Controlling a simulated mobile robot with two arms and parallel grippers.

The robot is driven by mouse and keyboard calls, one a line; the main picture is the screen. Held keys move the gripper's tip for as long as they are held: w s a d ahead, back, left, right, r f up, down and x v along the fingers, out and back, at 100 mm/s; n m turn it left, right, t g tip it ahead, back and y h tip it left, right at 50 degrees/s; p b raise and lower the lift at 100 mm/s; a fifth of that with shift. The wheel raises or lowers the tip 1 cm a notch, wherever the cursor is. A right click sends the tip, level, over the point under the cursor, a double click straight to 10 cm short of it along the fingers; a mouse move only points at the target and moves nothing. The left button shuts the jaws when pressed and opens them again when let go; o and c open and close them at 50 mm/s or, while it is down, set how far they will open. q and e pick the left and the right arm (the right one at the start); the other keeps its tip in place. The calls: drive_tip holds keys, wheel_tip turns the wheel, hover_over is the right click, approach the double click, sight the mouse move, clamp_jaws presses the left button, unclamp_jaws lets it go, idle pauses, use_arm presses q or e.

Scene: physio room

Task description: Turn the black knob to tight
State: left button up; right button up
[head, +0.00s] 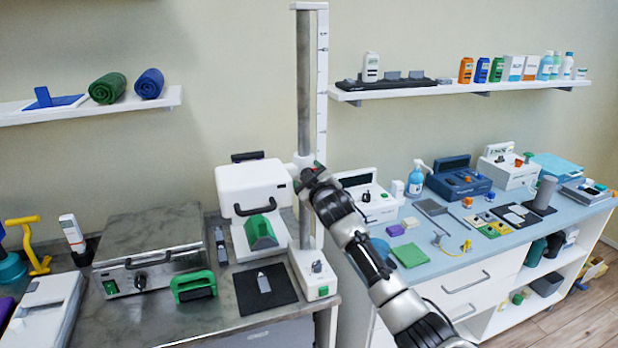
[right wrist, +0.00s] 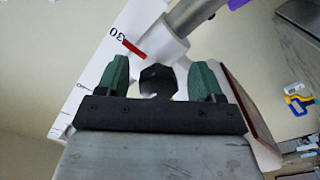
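In the right wrist view, a black knob (right wrist: 158,80) sits on a white clamp (right wrist: 174,48) on the column, beside a white scale. My right gripper (right wrist: 160,78) has its two green fingertips on either side of the knob, with a visible gap on each side, so it is open. In the head view, my right arm reaches in from the lower right and my right gripper (head: 312,176) is at the clamp on the upright column (head: 304,80). There the gripper and arm hide the knob. The knob's tight marking is not visible. My left gripper is not in view.
A white machine (head: 253,185) with a black handle stands left of the column. A metal box (head: 155,260), a green handle (head: 194,287) and a black pad (head: 250,300) lie on the bench. The blue counter (head: 440,262) at right is crowded.

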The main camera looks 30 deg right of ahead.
drive_tip(key=shift+s, duration=0.1)
drive_tip(key=b+v, duration=0.3)
drive_tip(key=v, duration=0.7)
drive_tip(key=shift+s, duration=0.3)
